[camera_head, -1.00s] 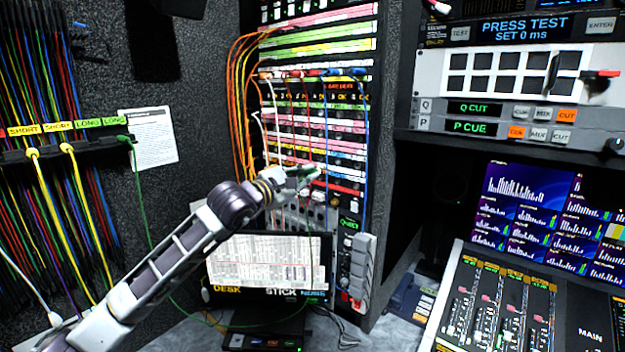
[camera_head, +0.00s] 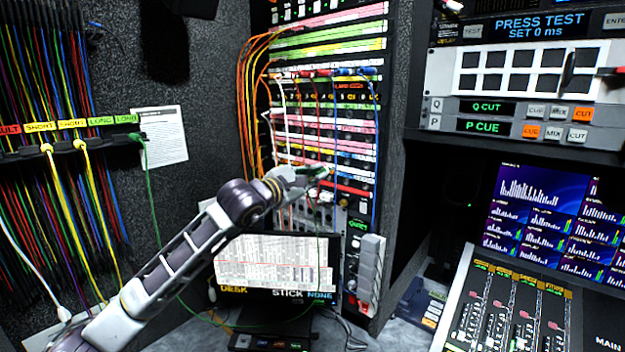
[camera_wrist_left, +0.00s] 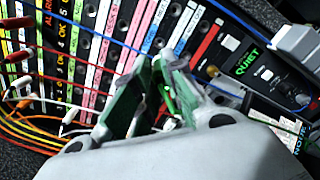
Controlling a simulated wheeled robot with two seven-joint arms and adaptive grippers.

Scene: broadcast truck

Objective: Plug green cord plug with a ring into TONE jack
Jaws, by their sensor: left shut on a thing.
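My left gripper (camera_head: 324,176) is at the patch bay (camera_head: 350,118), in front of its lower strips. In the left wrist view, the left gripper (camera_wrist_left: 158,95) has green-lined fingers shut on a small green plug (camera_wrist_left: 168,100), mostly hidden between them. The green cord (camera_head: 150,195) runs from the LONG hook down the wall, along the desk and up to the gripper. The ring on the plug cannot be made out. My right gripper is out of view.
Orange cords (camera_head: 246,105) and white, red and blue cords hang in front of the bay. Yellow cords (camera_head: 90,190) hang on the left rack. A small monitor (camera_head: 275,265) stands below my arm. A grey block (camera_head: 370,268) juts out beside the QUIET panel.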

